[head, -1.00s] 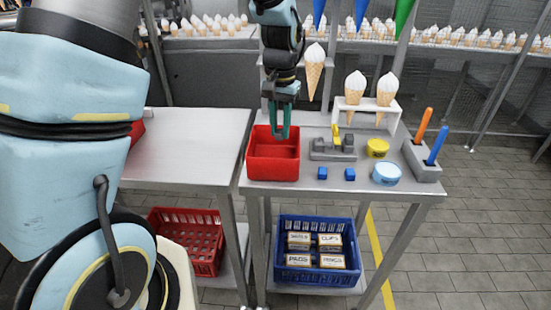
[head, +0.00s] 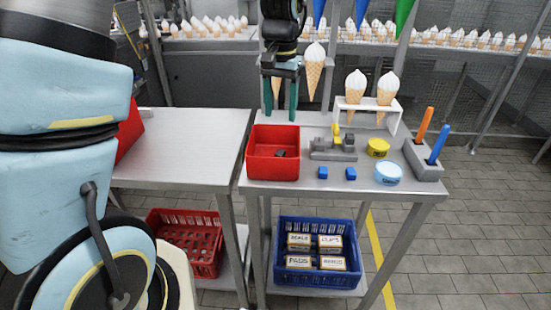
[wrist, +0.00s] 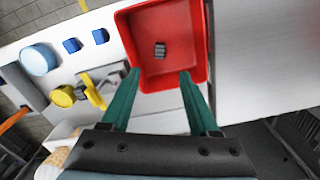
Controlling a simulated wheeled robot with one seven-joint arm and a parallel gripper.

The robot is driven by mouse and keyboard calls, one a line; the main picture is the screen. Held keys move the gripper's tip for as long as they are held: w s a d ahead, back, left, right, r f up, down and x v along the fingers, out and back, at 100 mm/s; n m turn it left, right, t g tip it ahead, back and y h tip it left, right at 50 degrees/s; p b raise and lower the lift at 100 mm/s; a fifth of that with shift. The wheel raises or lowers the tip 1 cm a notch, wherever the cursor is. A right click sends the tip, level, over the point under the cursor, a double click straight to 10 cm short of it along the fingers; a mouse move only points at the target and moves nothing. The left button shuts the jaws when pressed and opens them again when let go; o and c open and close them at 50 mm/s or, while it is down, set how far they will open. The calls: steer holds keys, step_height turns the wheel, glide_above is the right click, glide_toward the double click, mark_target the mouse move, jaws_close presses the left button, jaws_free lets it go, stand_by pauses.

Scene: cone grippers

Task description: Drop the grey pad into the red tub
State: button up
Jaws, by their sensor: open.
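The red tub (head: 259,165) stands on the left part of the right-hand steel table. The grey pad (head: 280,153) lies inside the tub; in the wrist view the small dark grey pad (wrist: 160,50) rests on the tub floor, apart from the walls. My gripper (head: 281,118) is open and empty, raised above and behind the tub. In the wrist view its green fingers (wrist: 159,75) are spread wide, with the tips over the near edge of the red tub (wrist: 135,30).
A grey fixture (head: 333,150), two blue blocks (head: 350,174), a yellow tub (head: 378,147), a light blue tub (head: 388,173) and a white cone stand (head: 397,122) are to the right. The left table (head: 180,150) is mostly bare.

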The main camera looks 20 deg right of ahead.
step_height(320, 180, up, 6)
steer(key=shift+f+b, duration=0.1)
steer(key=shift+b, duration=0.35)
steer(key=shift+a, duration=0.1)
steer(key=w+a+f+n, duration=0.2)
steer(key=a+f+n, duration=0.15)
steer(key=a, duration=1.05)
steer(key=s+a+f+n, duration=0.2)
steer(key=s+a+f, duration=0.1)
steer(key=a, duration=0.5)
steer(key=s+a+f+n+t, duration=0.1)
steer(key=s+a+f+n, duration=0.1)
steer(key=a, duration=0.6)
steer(key=shift+s+f+t, duration=0.3)
steer(key=shift+s+f, duration=0.2)
